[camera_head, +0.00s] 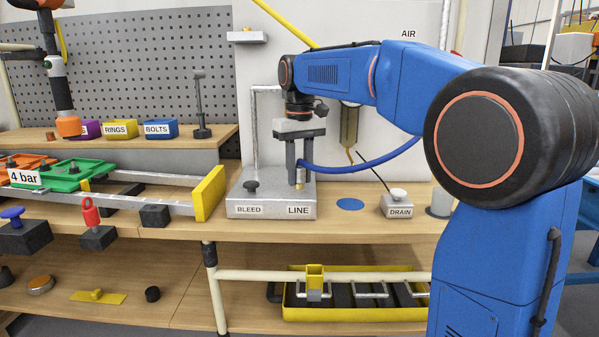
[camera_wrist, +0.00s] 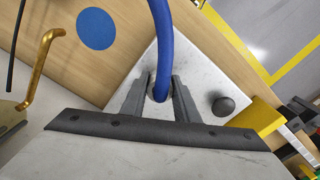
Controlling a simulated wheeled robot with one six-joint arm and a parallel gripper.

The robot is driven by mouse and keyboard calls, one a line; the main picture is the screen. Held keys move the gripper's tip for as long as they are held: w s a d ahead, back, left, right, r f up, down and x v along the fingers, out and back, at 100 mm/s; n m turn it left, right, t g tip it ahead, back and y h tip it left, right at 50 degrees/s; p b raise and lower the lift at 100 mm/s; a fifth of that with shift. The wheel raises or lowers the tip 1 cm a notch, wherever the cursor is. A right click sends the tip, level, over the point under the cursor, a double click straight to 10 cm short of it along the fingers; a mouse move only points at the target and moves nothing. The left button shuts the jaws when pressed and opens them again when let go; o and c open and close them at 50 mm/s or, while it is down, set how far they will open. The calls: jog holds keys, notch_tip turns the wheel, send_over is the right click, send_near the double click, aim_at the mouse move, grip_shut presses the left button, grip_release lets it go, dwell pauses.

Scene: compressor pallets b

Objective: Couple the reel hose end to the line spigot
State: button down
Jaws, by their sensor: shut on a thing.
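My gripper (camera_head: 298,165) points down over the LINE side of the grey metal block (camera_head: 268,200). It is shut on the end of the blue hose (camera_head: 370,163), which curves away to the right. A small brass-coloured part, seemingly the line spigot (camera_head: 301,177), shows between and below the fingers. In the wrist view the blue hose (camera_wrist: 163,40) runs down between the fingers of my gripper (camera_wrist: 160,90), over the pale block (camera_wrist: 135,75). The fingers hide the joint, so I cannot tell whether hose end and spigot touch.
A black knob (camera_head: 250,187) stands on the BLEED side. A yellow-ended rail (camera_head: 209,193) lies just left of the block. To the right are a blue disc (camera_head: 350,204) on the bench and the DRAIN block (camera_head: 397,207). A brass pipe (camera_wrist: 43,65) stands left in the wrist view.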

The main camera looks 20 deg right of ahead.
aim_at(299, 158)
jog(key=c, duration=1.3)
grip_release()
notch_tip(299, 158, up, 16)
jog(key=s+d+f+m+t, duration=0.1)
jog(key=s+d+f+t, duration=0.3)
jog(key=s+f, duration=1.15)
jog(key=shift+m+t, duration=0.4)
jog(key=shift+m, duration=0.3)
jog(key=s+d+f, duration=0.1)
jog(key=s+f, duration=0.5)
jog(key=f, duration=0.1)
jog(key=s+d+f, duration=0.1)
jog(key=s+f, duration=0.5)
jog(key=f, duration=0.1)
jog(key=s+d+f, duration=0.1)
jog(key=s+f, duration=0.5)
jog(key=shift+f, duration=0.4)
